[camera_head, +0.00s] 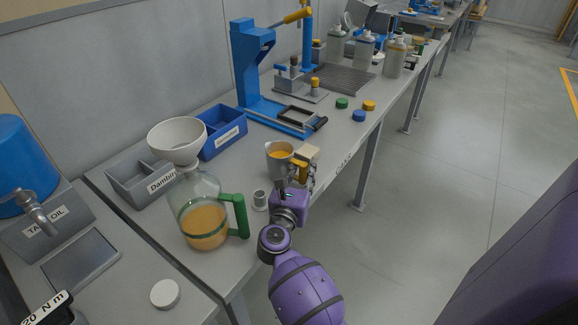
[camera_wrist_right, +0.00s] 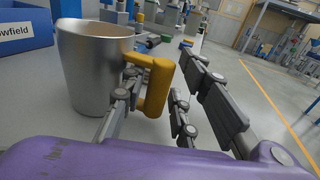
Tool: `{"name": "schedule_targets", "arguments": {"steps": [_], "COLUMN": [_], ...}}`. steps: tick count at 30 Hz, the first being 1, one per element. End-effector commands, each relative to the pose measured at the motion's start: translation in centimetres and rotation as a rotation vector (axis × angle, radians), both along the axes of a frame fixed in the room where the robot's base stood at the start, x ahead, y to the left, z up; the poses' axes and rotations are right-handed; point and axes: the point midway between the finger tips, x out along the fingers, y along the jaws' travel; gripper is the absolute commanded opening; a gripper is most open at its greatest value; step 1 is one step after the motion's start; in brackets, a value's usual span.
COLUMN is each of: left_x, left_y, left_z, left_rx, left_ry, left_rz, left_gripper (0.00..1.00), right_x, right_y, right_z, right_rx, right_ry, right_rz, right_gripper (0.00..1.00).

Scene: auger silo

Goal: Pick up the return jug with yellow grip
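The return jug (camera_head: 276,163) is a grey metallic cup with a yellow grip (camera_head: 300,169). It stands upright near the bench's front edge and holds orange-yellow liquid. In the right wrist view the jug (camera_wrist_right: 92,75) fills the left, its yellow grip (camera_wrist_right: 157,88) facing my fingers. My right gripper (camera_head: 297,182) is at the grip. In the wrist view, my right gripper (camera_wrist_right: 160,92) is open, with one finger between the jug's body and the grip and the other right of the grip, a gap showing. My left gripper is not in view.
A glass jug with a green handle (camera_head: 241,214) stands left of my right arm, with a small grey cylinder (camera_head: 260,200) between. A tan block (camera_head: 307,152) sits behind the grip. Blue (camera_head: 222,146) and grey (camera_head: 125,188) bins and a blue press (camera_head: 246,65) stand farther back.

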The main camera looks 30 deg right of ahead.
Motion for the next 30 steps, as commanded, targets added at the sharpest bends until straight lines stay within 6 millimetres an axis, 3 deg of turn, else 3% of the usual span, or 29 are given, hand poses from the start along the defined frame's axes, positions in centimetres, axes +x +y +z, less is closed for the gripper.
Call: {"name": "schedule_targets", "arguments": {"steps": [9,16,30], "left_x": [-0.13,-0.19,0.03], "left_y": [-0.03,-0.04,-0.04], "left_z": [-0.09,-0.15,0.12], "left_rx": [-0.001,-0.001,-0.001], "left_ry": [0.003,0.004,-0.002], "left_rz": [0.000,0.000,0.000], "left_gripper": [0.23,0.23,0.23], "right_x": [0.39,0.39,0.43], "right_y": [-0.51,-0.48,-0.45], "right_z": [-0.11,-0.11,0.07], "right_rx": [0.000,0.000,0.000], "right_ry": [0.001,0.001,-0.001], "right_rz": [0.000,0.000,0.001], "right_gripper": [0.28,0.00,0.00]}}
